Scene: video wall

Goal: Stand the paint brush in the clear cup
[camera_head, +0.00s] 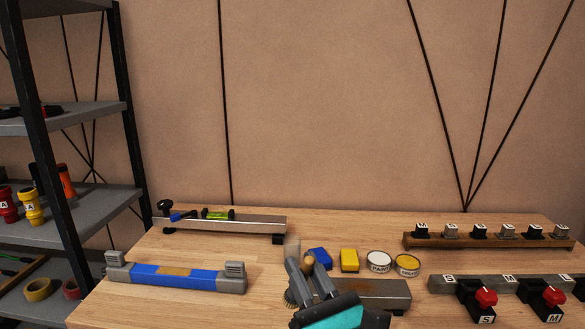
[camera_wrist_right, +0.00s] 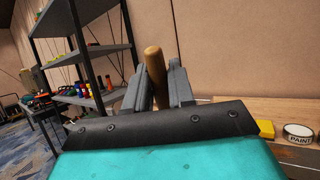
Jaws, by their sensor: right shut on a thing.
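My right gripper (camera_head: 301,258) reaches in from the bottom of the head view, over the front middle of the table. It is shut on the paint brush (camera_head: 292,246), whose tan end sticks up past the fingertips. In the right wrist view the brush's rounded wooden handle (camera_wrist_right: 154,68) stands nearly upright between the two grey fingers (camera_wrist_right: 156,90). The brush's lower part is mostly hidden by the gripper. I cannot make out the clear cup in either view. My left gripper is not in view.
Behind the gripper are a blue block (camera_head: 320,257), a yellow block (camera_head: 349,260) and two round cans, one labelled PAINT (camera_head: 379,262). A blue-grey bar (camera_head: 175,277) lies left. Racks with knobs (camera_head: 487,241) stand right. A shelf unit (camera_head: 80,202) stands at the far left.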

